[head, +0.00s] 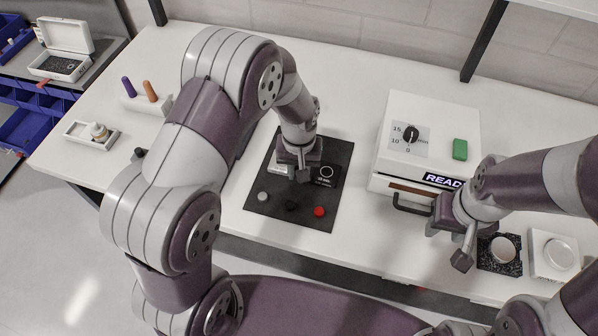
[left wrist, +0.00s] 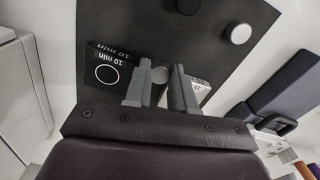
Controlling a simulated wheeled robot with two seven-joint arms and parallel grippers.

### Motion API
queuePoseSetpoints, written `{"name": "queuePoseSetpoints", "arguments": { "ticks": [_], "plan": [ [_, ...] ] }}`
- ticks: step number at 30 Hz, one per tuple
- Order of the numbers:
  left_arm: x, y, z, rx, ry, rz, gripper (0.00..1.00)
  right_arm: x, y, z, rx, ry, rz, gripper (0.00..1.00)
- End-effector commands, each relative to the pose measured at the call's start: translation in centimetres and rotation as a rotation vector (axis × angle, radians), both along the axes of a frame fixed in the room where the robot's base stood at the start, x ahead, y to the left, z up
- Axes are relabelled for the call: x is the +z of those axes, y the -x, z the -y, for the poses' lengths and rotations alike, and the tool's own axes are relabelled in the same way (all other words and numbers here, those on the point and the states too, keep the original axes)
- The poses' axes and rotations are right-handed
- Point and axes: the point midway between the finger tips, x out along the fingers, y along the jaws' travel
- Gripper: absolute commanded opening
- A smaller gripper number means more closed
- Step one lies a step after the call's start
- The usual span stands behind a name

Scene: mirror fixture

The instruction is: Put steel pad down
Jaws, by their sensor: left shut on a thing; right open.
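My left gripper (head: 303,174) is over the dark mat (head: 258,217), between a black "10 min" block (head: 327,173) and a pale block (head: 273,165). In the left wrist view its fingers (left wrist: 163,90) are closed on a small grey piece (left wrist: 161,75), which appears to be the steel pad and is mostly hidden. Whether it touches the mat is unclear. A grey round pad (head: 263,196), a black one (head: 292,205) and a red one (head: 319,211) lie in a row on the mat. My right gripper (head: 450,245) is open, beside the machine's handle (head: 410,205).
The white machine (head: 385,160) reads READY and carries a dial and a green block (head: 460,149). A speckled black tile (head: 486,264) and a white tray (head: 537,268), each with a disc, sit at right. A two-peg holder (head: 130,102) and a small tray (head: 78,132) stand left.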

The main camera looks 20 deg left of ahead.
Motion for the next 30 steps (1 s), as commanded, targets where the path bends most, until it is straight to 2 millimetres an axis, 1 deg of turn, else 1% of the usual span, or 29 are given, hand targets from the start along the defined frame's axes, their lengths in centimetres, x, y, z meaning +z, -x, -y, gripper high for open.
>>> {"name": "queuePoseSetpoints", "arguments": {
  "ticks": [1,4,15,16,25,26,28,30],
  "plan": [
    [-0.8,0.2,0.0,0.0,-0.001,-0.006,0.0,0.5,0.0,0.0,0.0,0.0,0.0,0.43],
    [-2.1,0.1,0.0,0.0,-0.001,-0.002,0.0,0.7,0.0,0.0,0.0,0.0,0.0,0.43],
    [-2.9,0.1,0.0,0.0,0.0,0.0,0.0,0.3,0.0,0.0,0.0,0.0,0.0,0.43],
    [-2.7,0.1,0.0,0.0,0.0,0.0,0.34,0.4,0.0,0.0,0.0,0.0,0.0,0.43],
    [-2.5,0.1,0.0,0.0,0.0,0.0,0.35,0.5,0.0,0.0,0.0,0.0,0.0,0.43],
    [-2.2,0.1,0.0,0.0,0.0,0.001,0.35,0.7,0.0,0.0,0.0,0.0,0.0,0.43],
    [-1.6,0.0,0.0,0.0,0.001,0.003,0.35,0.3,0.0,0.0,0.0,0.0,0.0,0.43],
    [-0.1,0.0,0.0,0.0,0.0,0.004,0.35,0.0,0.0,0.0,0.0,0.0,0.0,0.43]
  ]
}}
